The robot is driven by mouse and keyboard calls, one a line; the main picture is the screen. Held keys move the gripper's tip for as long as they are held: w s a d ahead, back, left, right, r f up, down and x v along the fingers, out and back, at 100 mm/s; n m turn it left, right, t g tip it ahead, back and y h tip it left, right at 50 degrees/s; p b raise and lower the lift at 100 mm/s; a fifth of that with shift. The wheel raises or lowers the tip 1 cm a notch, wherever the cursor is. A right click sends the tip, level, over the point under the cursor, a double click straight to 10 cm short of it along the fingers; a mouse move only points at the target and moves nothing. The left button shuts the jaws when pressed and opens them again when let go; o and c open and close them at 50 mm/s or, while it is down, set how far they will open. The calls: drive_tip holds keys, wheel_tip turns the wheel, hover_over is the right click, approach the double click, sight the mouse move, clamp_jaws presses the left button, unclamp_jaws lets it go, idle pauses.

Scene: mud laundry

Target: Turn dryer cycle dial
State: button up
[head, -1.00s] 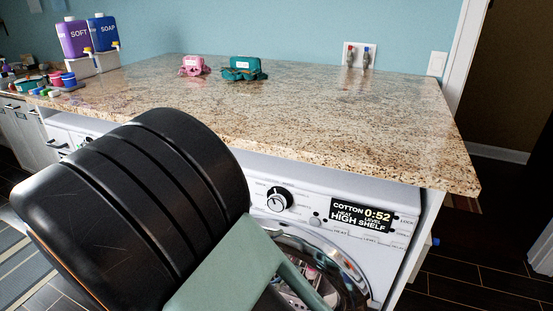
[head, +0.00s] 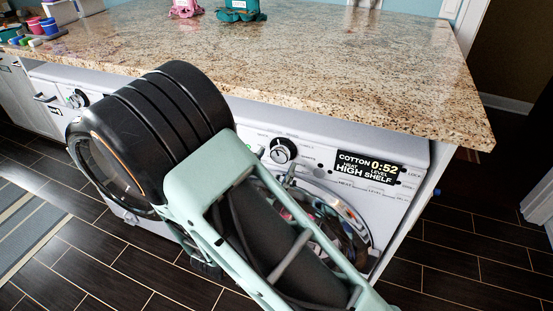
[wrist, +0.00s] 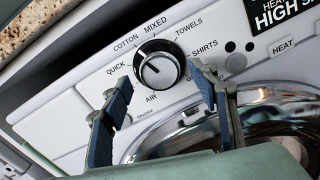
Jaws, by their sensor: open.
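The dryer cycle dial (head: 283,151) is a round black knob with a light face on the white front panel. In the wrist view the dial (wrist: 159,65) is ringed by printed labels such as COTTON, MIXED and TOWELS. My gripper (wrist: 160,79) is open, its two fingers spread to the lower left and lower right of the dial, with nothing between them that I can see held. Whether either finger touches the panel is unclear. In the head view my arm hides most of the gripper. The dryer display (head: 368,168) reads COTTON 0:52, HEAT LEVEL HIGH SHELF.
The granite countertop (head: 330,65) overhangs the panel just above the dial. The dryer's round door (head: 352,232) with a chrome rim lies below. A pink item (head: 185,8) and a teal item (head: 240,10) sit at the counter's back. Dark floor is clear at right.

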drive_tip(key=shift+x, duration=0.9)
drive_tip(key=shift+c, duration=0.6)
drive_tip(key=c, duration=1)
drive_tip(key=shift+c, duration=0.2)
